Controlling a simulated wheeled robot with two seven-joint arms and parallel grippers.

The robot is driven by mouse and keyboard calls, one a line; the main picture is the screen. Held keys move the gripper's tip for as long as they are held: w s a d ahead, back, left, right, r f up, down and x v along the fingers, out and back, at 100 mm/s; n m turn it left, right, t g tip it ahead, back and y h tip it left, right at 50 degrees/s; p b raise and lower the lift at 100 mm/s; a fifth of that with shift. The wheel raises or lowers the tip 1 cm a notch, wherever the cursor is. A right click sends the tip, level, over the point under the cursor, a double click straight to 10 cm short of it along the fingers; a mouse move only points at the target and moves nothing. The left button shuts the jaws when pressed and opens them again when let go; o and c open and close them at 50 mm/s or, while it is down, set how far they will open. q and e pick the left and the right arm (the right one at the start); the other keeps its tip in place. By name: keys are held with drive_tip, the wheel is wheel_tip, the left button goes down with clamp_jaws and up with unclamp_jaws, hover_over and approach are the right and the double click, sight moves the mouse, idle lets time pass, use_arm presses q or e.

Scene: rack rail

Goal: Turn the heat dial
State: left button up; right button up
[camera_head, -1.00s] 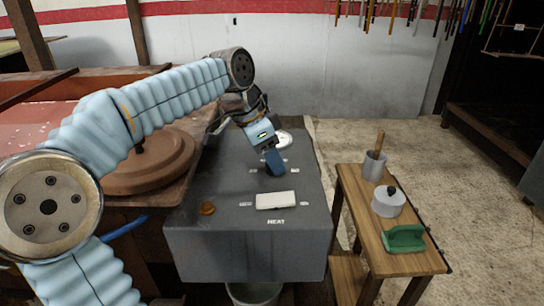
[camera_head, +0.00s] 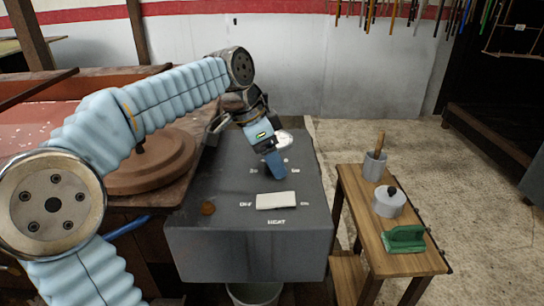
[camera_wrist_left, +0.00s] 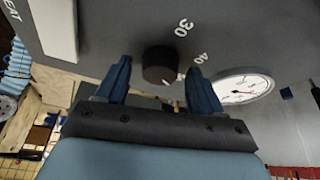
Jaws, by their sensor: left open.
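The heat dial (camera_wrist_left: 160,66) is a dark round knob with a pale pointer mark on the grey box (camera_head: 230,240). Printed numbers, 30 and what looks like 40, stand beside it in the left wrist view. My left gripper (camera_head: 276,167) is open, pointing down at the box top. In the left wrist view its two blue fingers (camera_wrist_left: 160,75) stand apart, with the dial showing between their tips. I cannot tell whether they touch it. In the head view the gripper hides most of the dial. My right gripper is not in view.
A white rocker switch (camera_head: 276,200) with a HEAT label sits nearer the front, an amber lamp (camera_head: 208,208) to its left. A white gauge (camera_wrist_left: 242,88) is behind the dial. A wooden stand (camera_head: 372,240) at right holds a pot, a lidded can and a green tool.

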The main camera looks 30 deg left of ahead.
use_arm(q)
drive_tip(key=v, duration=1.4)
drive_tip(key=shift+f, duration=0.1)
